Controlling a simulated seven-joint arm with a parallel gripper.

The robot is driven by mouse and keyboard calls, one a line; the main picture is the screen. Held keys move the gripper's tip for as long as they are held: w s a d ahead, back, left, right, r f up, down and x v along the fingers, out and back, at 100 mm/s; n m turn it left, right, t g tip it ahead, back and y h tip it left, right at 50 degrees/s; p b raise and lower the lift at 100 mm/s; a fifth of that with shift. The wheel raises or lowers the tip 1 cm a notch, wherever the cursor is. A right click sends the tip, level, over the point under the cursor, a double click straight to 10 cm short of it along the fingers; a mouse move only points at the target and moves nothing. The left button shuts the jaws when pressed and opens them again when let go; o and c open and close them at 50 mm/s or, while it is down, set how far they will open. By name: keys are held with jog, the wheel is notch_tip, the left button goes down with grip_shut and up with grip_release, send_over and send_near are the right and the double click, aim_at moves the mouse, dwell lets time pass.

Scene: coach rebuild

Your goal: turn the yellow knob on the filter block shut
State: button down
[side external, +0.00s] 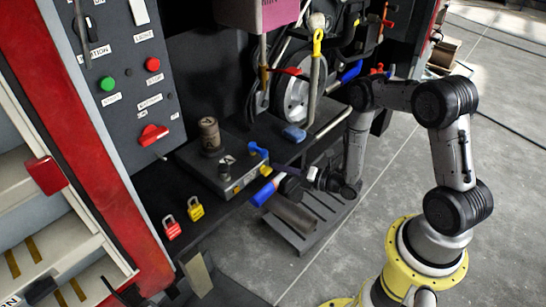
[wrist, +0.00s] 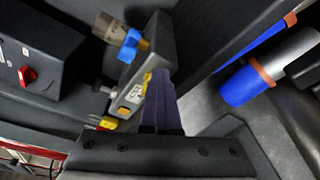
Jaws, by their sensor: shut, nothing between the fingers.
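The filter block (side external: 222,176) is a grey box on the dark shelf. It also shows in the wrist view (wrist: 128,98). A yellow knob (side external: 265,170) sits at the right end of its front face, below a blue handle (side external: 257,149). In the wrist view the yellow knob (wrist: 147,78) is partly hidden by my fingers, and the blue handle (wrist: 133,44) is clear. My gripper (wrist: 160,76) is shut and empty, its tips right beside the yellow knob. I cannot tell whether they touch it. The knob's exact angle is too small to read.
A brown canister (side external: 209,134) stands on the block. A red padlock (side external: 172,229) and a yellow padlock (side external: 195,209) are at the shelf's front edge. A blue-ended cylinder (side external: 264,193) is close below my gripper. A control panel (side external: 125,80) stands left.

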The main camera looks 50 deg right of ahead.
jog(key=shift+a+r, duration=0.25)
jog(key=shift+r, duration=0.25)
jog(key=shift+a+r, duration=0.15)
jog(key=shift+r, duration=0.05)
jog(key=shift+a+r, duration=0.25)
jog(key=shift+a, duration=0.05)
dwell(0.4)
jog(key=shift+d+r, duration=0.1)
jog(key=a+v, duration=0.1)
jog(key=v, duration=0.5)
dwell(0.5)
jog(key=shift+s+d, duration=0.1)
